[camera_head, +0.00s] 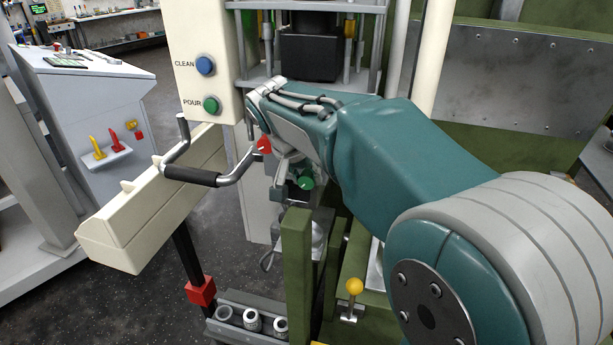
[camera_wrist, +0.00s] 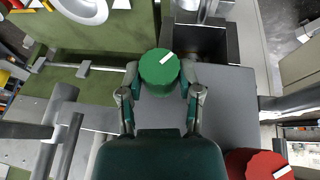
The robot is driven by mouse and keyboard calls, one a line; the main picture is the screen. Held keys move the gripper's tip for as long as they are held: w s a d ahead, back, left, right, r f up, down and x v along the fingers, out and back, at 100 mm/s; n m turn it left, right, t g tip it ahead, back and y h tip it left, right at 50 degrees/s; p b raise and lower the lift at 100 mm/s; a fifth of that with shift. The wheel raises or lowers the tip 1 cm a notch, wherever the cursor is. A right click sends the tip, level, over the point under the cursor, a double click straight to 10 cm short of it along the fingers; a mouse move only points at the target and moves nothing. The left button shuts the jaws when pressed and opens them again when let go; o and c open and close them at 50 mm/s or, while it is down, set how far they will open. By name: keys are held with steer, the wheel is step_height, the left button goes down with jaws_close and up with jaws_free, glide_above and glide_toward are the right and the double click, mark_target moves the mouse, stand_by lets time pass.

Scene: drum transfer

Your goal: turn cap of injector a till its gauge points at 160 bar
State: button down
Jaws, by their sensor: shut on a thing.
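A round green cap (camera_wrist: 160,72) with a white mark on its top sits between the fingers of my gripper (camera_wrist: 160,84) in the wrist view. The fingers are shut on its two sides. The white mark slants toward the upper right. The green cap also shows in the head view (camera_head: 306,183), just below my gripper. A red cap (camera_wrist: 257,166) with a white mark is at the lower right of the wrist view, apart from my gripper. It also shows in the head view (camera_head: 264,146). I see no injector letter and no readable gauge needle.
A cream panel with a blue CLEAN button (camera_head: 205,66) and a green POUR button (camera_head: 211,104) stands behind. A crank handle (camera_head: 193,176) sticks out at left. A green post (camera_head: 296,265) and a yellow knob (camera_head: 354,286) stand close below my arm.

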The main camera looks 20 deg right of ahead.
steer(key=shift+c, duration=1.4)
jaws_free()
steer(key=v, duration=1.2)
steer(key=shift+f, duration=0.1)
